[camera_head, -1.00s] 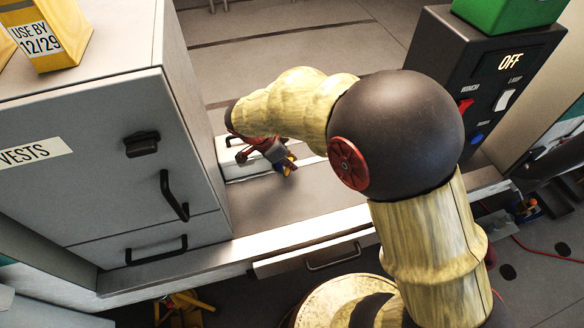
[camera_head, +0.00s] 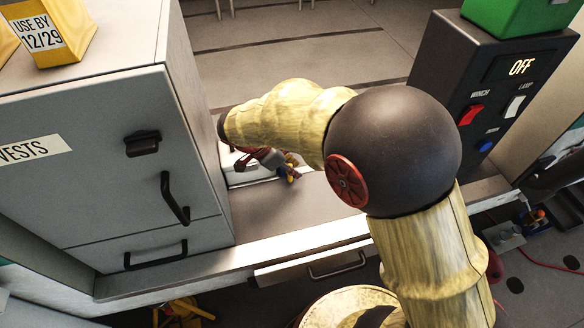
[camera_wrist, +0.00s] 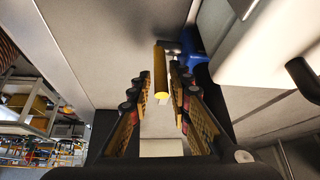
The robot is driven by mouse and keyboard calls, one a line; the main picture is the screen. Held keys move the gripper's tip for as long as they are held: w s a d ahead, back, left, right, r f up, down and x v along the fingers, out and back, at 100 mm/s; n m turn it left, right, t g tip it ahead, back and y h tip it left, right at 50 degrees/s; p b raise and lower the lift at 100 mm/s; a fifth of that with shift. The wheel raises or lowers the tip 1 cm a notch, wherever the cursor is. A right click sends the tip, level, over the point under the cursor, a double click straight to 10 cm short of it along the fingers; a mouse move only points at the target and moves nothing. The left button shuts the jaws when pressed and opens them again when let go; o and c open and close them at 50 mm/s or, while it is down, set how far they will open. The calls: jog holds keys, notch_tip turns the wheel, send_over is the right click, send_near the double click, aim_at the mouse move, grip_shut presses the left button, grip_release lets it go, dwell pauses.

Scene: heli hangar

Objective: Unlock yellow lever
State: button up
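The yellow lever (camera_wrist: 160,72) shows in the wrist view as a short upright yellow bar with a grey fitting at its top right. My gripper (camera_wrist: 159,86) is open, with one finger on each side of the lever. The bar lies between the fingertips, closer to the right one; I cannot tell whether either finger touches it. In the head view my gripper (camera_head: 272,160) is small and partly hidden behind my arm, low beside the grey cabinet. I cannot make out the lever clearly there.
The grey cabinet marked VESTS (camera_head: 105,150) stands close left of my gripper. A blue part (camera_wrist: 189,44) is beside the lever at the right. A black control box reading OFF (camera_head: 490,95) stands to the right. A counter edge (camera_head: 300,240) runs below my arm.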

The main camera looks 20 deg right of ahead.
notch_tip(320, 180, up, 10)
jog(key=shift+r, duration=0.1)
dwell(0.6)
dwell(0.4)
jog(key=n, duration=0.3)
jog(key=shift+w+a+f, duration=0.1)
jog(key=shift+a+f, duration=0.15)
jog(key=s+a+f+n+y, duration=0.1)
jog(key=s+n+y, duration=0.2)
jog(key=s+n, duration=0.7)
jog(key=s+d+r+n+t+y, duration=0.1)
jog(key=s+d+r+t, duration=0.1)
jog(key=s+r, duration=0.2)
jog(key=s+d+r+n+t+y, duration=0.1)
jog(key=s+d+r+t, duration=0.1)
jog(key=s+r, duration=0.3)
jog(key=s+d, duration=0.1)
jog(key=s, duration=0.2)
jog(key=shift+d+n+y, duration=0.25)
jog(key=shift+n+y, duration=0.15)
